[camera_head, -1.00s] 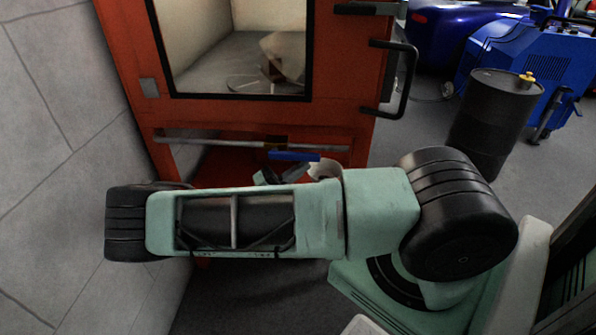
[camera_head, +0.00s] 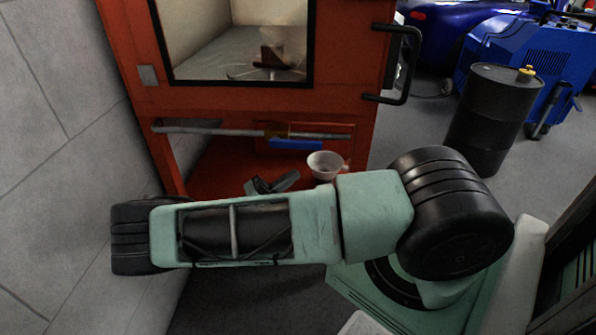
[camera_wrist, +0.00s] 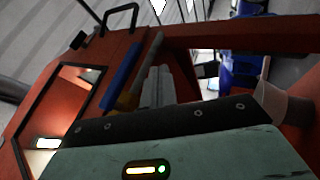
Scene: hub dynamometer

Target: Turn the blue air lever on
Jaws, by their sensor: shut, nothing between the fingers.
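The blue air lever (camera_head: 295,145) sits on a brass valve (camera_head: 277,133) in the pipe (camera_head: 215,130) across the lower front of the red cabinet. The lever lies roughly along the pipe. In the wrist view the lever (camera_wrist: 121,77) is beside the pipe, left of my fingers. My gripper (camera_head: 272,184) is shut and empty, below and in front of the lever and apart from it. My arm hides part of the gripper in the head view. In the wrist view the grey fingers (camera_wrist: 158,87) are together.
A white cup (camera_head: 325,165) stands on the red shelf just right of my gripper. The cabinet (camera_head: 345,60) has a window and a black door handle (camera_head: 404,65). A grey wall (camera_head: 50,150) is close on the left. A black drum (camera_head: 492,115) stands at the right.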

